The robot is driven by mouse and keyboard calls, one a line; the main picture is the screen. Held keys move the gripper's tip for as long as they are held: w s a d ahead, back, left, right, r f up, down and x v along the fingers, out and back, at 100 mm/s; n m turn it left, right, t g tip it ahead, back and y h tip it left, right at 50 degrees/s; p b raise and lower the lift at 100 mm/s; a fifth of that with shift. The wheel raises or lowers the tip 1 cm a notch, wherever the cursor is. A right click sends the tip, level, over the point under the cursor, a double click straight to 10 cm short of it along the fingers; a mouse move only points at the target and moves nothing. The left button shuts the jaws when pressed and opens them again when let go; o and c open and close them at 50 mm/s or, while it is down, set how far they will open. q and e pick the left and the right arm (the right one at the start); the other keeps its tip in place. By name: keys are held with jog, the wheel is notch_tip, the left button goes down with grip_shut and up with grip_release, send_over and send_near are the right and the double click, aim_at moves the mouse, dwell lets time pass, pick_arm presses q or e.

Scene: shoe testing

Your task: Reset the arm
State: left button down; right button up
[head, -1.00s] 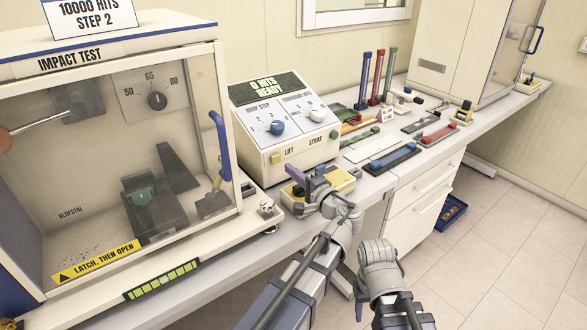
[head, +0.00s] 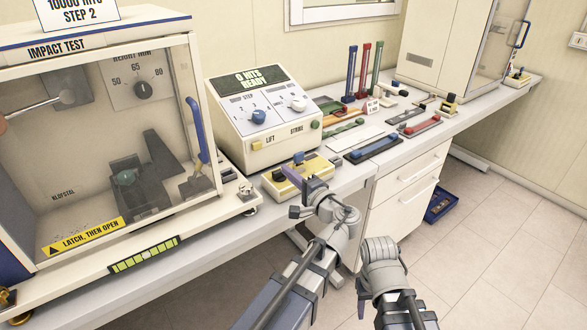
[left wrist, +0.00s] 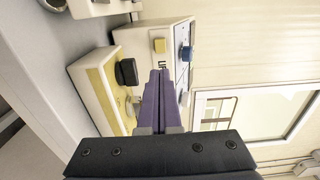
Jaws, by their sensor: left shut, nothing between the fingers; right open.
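My left gripper (head: 294,172) is in front of the control box, over the small yellow-topped box at the bench's front edge. Its purple fingers are shut together with nothing between them; they also show in the left wrist view (left wrist: 160,85), pointing toward the control box. My right arm (head: 382,270) is low at the bottom of the head view, in front of the white drawers. The control box (head: 262,115) has a display reading "0 HITS READY", a blue knob (head: 258,116) and a white knob (head: 298,105).
The impact test cabinet (head: 110,135) stands at left with its blue-handled door shut. The yellow-topped box (head: 300,172) is close to my left gripper. A blue bin (head: 440,206) is on the floor.

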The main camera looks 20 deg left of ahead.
pick_arm(q)
jog(key=s+d+f+n+g+h+p, duration=0.35)
jog(key=s+f+g+h+p, duration=0.2)
jog(key=s+f, duration=0.4)
jog(key=s+d+f+g+h+p, duration=0.1)
jog(key=s+d+f+g+h, duration=0.1)
jog(key=s+d, duration=0.3)
jog(key=s+d+f+g+h+p, duration=0.1)
jog(key=s+d+f+g+h, duration=0.1)
jog(key=s+d+h, duration=0.3)
jog(key=shift+s+d+f+g, duration=0.25)
jog(key=shift+s+d+g, duration=0.2)
jog(key=shift+d+g, duration=0.5)
jog(key=shift+h, duration=0.25)
